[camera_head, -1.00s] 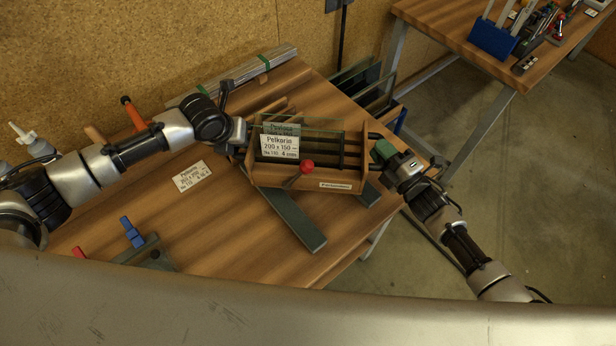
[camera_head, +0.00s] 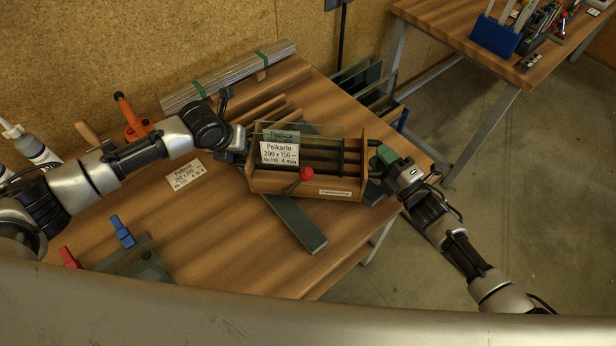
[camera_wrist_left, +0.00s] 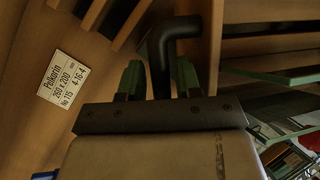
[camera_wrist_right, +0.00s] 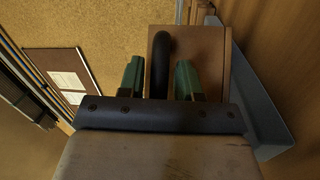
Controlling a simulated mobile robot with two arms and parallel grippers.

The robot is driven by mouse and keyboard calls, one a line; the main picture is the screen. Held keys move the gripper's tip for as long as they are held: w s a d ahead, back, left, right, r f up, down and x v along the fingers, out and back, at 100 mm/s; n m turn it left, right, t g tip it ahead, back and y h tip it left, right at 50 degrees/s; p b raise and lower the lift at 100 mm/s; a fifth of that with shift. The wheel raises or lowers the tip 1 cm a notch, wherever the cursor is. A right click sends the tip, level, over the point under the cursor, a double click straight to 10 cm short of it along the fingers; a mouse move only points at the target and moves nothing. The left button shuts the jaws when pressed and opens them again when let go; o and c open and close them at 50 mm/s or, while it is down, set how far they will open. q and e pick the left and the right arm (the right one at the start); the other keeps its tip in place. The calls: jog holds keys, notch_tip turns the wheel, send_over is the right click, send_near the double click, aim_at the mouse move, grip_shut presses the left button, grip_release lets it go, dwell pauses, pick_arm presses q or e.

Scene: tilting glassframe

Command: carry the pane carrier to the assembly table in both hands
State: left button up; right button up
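The pane carrier (camera_head: 265,183) is a wooden box with upright glass panes (camera_head: 325,131), a white "Pelkarin 200 x 150" card (camera_head: 280,154) and a red knob (camera_head: 306,174). It is over the wooden table, level in the head view. My left gripper (camera_head: 241,143) is at its left end, with green fingers on either side of a black bent handle (camera_wrist_left: 160,62). My right gripper (camera_head: 384,157) is at its right end, its fingers on either side of the other black handle (camera_wrist_right: 160,65). The carrier's underside is hidden.
Dark strips (camera_head: 300,225) lie beneath the carrier. The table (camera_head: 225,235) also bears a label card (camera_head: 185,175), an orange-handled tool (camera_head: 130,115) and blue and red clamps (camera_head: 122,232). A pane rack (camera_head: 370,80) stands behind. Another table (camera_head: 455,45) is at upper right, across open floor (camera_head: 500,210).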

pick_arm(q)
jog(key=shift+o, duration=0.6)
pick_arm(e)
jog(key=shift+o, duration=0.6)
jog(key=shift+s, duration=0.15)
pick_arm(q)
jog(key=v, duration=1.2)
pick_arm(e)
jog(key=v, duration=1.1)
jog(key=shift+s+d, duration=0.25)
